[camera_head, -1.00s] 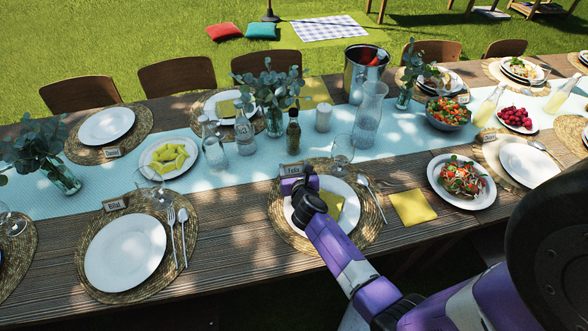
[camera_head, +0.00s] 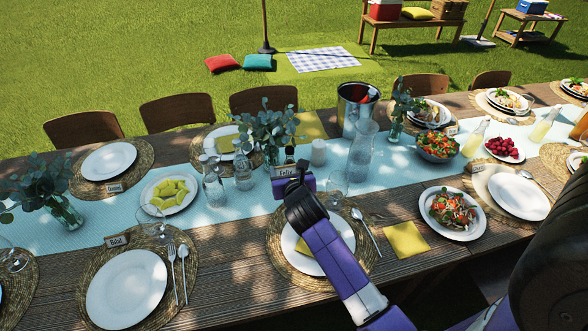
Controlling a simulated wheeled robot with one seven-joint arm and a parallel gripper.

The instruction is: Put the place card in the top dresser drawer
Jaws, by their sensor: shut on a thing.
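The place card (camera_head: 286,170), a small dark-framed card with a name on it, is at the tip of my gripper (camera_head: 292,181). My gripper is purple and black and is shut on the card. It holds the card above the table, in front of the light blue runner as seen here. My arm passes over a plate (camera_head: 344,232) with a yellow napkin (camera_head: 303,247) on a woven mat. The fingertips are small and partly hidden by the wrist. No dresser or drawer shows in this view.
Clear bottles (camera_head: 212,184), a stemmed glass (camera_head: 337,187), a carafe (camera_head: 362,152) and a eucalyptus vase (camera_head: 268,135) stand close around my gripper. Another place card (camera_head: 117,240) stands at the left setting. Chairs line the far side, with open lawn beyond.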

